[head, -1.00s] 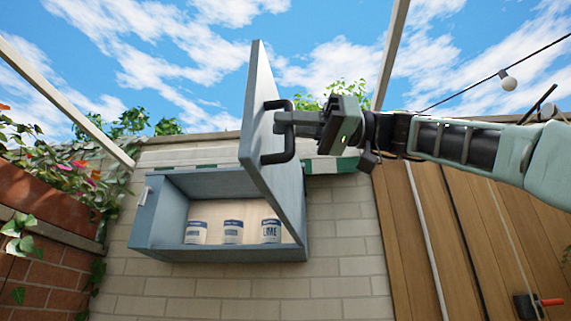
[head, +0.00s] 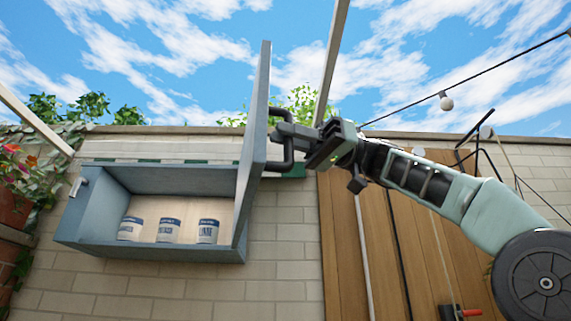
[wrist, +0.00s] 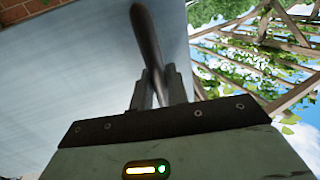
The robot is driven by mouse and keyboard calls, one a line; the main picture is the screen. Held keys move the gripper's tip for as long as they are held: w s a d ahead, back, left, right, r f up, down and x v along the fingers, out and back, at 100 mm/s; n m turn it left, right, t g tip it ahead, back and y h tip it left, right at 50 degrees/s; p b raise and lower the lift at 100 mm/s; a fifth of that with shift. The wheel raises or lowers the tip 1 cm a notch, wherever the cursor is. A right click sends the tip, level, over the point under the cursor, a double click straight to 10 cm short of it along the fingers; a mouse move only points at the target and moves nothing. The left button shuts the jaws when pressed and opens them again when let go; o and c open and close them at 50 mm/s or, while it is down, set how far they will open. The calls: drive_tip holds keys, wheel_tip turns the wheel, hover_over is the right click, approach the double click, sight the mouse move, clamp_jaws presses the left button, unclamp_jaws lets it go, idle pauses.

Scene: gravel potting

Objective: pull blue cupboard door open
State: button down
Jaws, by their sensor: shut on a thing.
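The blue cupboard (head: 75,222) hangs on the pale brick wall, with its inside in plain view. Its blue door (head: 257,120) stands wide open, hinged at the right side and seen nearly edge-on. A dark bar handle (head: 287,156) sticks out from the door's outer face. My gripper (head: 284,131) is shut on this handle from the right. In the wrist view the fingers (wrist: 155,88) close around the dark handle (wrist: 147,40), with the door's flat face (wrist: 75,75) behind.
Several labelled tins, including a left one (head: 130,228), stand inside the cupboard. A wooden gate (head: 345,250) is to the right. Plants (head: 25,170) grow at the left. A string light bulb (head: 446,103) hangs at upper right.

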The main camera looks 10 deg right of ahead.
drive_tip(key=c, duration=1.4)
unclamp_jaws()
drive_tip(key=shift+c, duration=0.2)
drive_tip(key=p+v, duration=0.3)
drive_tip(key=v, duration=1.4)
drive_tip(key=shift+d, duration=0.2)
drive_tip(key=shift+w, duration=0.1)
